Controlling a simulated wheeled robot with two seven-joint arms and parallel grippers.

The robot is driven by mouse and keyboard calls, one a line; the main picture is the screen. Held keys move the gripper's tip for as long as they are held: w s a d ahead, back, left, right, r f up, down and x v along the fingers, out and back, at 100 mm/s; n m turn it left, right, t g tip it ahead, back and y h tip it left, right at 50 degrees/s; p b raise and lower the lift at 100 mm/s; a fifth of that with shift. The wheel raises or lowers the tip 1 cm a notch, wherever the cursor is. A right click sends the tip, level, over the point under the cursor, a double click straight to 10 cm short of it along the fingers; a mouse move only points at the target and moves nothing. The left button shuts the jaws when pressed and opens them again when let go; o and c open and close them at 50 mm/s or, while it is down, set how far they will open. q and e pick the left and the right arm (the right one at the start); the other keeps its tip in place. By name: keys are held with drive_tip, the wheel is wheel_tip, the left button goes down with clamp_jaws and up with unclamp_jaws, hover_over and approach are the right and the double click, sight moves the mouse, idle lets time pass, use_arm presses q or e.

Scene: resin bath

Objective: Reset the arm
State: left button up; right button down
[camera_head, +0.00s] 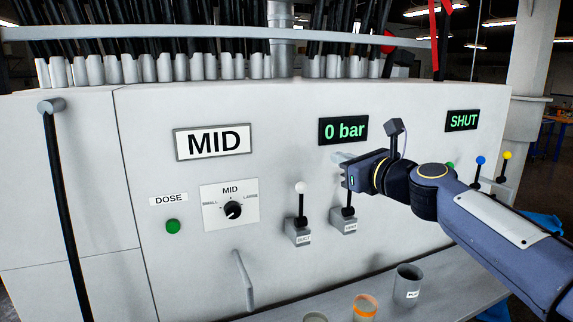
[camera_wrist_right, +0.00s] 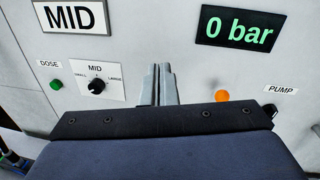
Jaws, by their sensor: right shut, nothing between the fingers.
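My right arm (camera_head: 480,220) comes in from the right in the head view. Its gripper (camera_head: 343,158) is in front of the machine panel, just below the "0 bar" display (camera_head: 343,130) and above a small lever (camera_head: 348,211) whose top the gripper hides. The right wrist view shows the two grey fingers (camera_wrist_right: 163,85) shut together and empty, with an orange knob (camera_wrist_right: 222,95) to their right. I cannot tell whether the fingers touch the panel. My left gripper is in neither view.
A white-knobbed lever (camera_head: 300,188), a dial (camera_head: 233,210) and a green DOSE button (camera_head: 172,226) are on the panel (camera_head: 130,150). Blue (camera_head: 481,160) and yellow (camera_head: 506,155) knobs are beyond my arm. A grey cup (camera_head: 407,284) and an orange-rimmed cup (camera_head: 365,307) stand on the ledge below.

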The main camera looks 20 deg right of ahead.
drive_tip(key=s+a+f+n+g+b, duration=0.1)
drive_tip(key=s+a+f+n+g, duration=0.2)
drive_tip(key=s+f+n, duration=0.7)
drive_tip(key=s+a+f+n+g+b, duration=0.2)
drive_tip(key=s+a+f+n+g, duration=0.1)
drive_tip(key=s+f+n, duration=0.7)
drive_tip(key=s+a+f+n+g+b, duration=0.1)
drive_tip(key=s+a+f+n+g, duration=0.3)
drive_tip(key=s+f+n, duration=0.6)
wheel_tip(320, 180, down, 6)
drive_tip(key=shift+s+f+g, duration=0.25)
drive_tip(key=shift+s+g, duration=0.3)
drive_tip(key=shift+g, duration=0.25)
